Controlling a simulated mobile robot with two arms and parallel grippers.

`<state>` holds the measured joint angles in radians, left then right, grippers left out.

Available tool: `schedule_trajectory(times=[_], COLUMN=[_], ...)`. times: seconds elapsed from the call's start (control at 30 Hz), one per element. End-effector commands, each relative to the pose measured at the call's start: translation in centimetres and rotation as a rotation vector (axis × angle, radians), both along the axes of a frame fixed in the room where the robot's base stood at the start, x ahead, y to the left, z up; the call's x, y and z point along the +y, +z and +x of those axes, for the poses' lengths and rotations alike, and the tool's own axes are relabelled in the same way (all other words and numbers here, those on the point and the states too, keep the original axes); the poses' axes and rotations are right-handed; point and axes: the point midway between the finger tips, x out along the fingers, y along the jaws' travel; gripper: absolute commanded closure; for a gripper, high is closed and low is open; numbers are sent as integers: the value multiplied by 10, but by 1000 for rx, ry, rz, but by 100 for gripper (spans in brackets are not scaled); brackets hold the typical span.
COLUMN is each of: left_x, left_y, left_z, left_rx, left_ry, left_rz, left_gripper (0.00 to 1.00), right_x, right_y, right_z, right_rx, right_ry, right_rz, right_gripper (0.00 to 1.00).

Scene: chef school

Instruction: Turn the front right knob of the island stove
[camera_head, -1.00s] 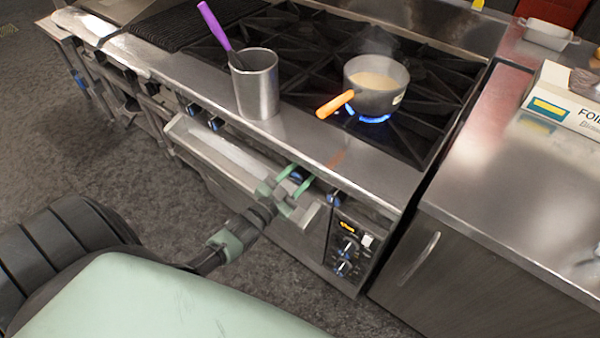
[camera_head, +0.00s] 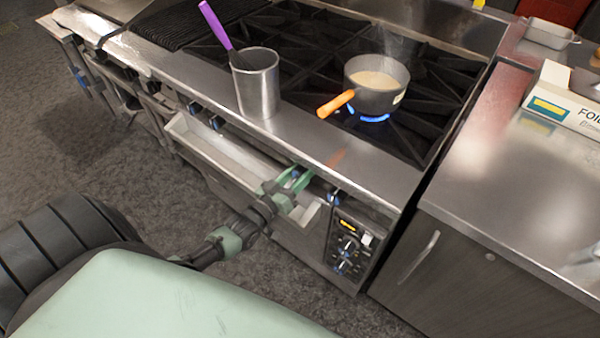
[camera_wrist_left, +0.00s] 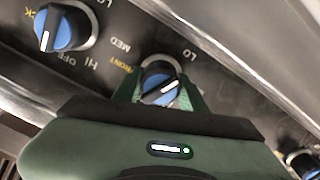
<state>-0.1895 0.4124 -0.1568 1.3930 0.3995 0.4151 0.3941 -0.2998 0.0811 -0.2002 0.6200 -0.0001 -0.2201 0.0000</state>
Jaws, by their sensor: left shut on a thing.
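The stove (camera_head: 300,140) has a steel front with blue-faced black knobs. My left gripper (camera_head: 294,182) reaches its front panel below the pot. In the left wrist view my left gripper (camera_wrist_left: 160,96) has its green fingers on either side of a knob (camera_wrist_left: 161,86), shut on it. The orange word "FRONT" stands beside this knob, and its white pointer line is slanted. Another knob (camera_wrist_left: 66,28), with its pointer nearly upright in the picture, sits to the left. In the head view a further knob (camera_head: 333,198) is right of the gripper. My right gripper is not in view.
A pot (camera_head: 376,85) with an orange handle stands over a lit blue flame. A steel container (camera_head: 256,85) with a purple-handled utensil is on the stove's front ledge. A steel counter (camera_head: 520,190) adjoins on the right. A long tray-like ledge (camera_head: 225,158) juts out below the knobs.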

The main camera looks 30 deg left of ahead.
Motion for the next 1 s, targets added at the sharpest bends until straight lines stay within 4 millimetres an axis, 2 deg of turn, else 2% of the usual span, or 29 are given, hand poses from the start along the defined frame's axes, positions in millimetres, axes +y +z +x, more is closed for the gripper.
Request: schedule_trajectory(times=[0.63,0.67,0.7,0.73,1.0], left_x=[0,0,-1,0,0], left_y=[-2,-2,-2,-2,-1], left_z=[-1,-1,-1,-1,-1], left_rx=[9,9,9,9,5], left_ry=[-1,-1,-1,-1,-1], left_rz=[-45,-45,-45,-45,-46], left_gripper=[99,50,39,37,37], right_x=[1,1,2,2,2], right_y=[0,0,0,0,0], right_z=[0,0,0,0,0], right_rx=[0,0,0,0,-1], right_ry=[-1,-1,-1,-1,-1], right_rz=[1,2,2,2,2], right_gripper=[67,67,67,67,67])
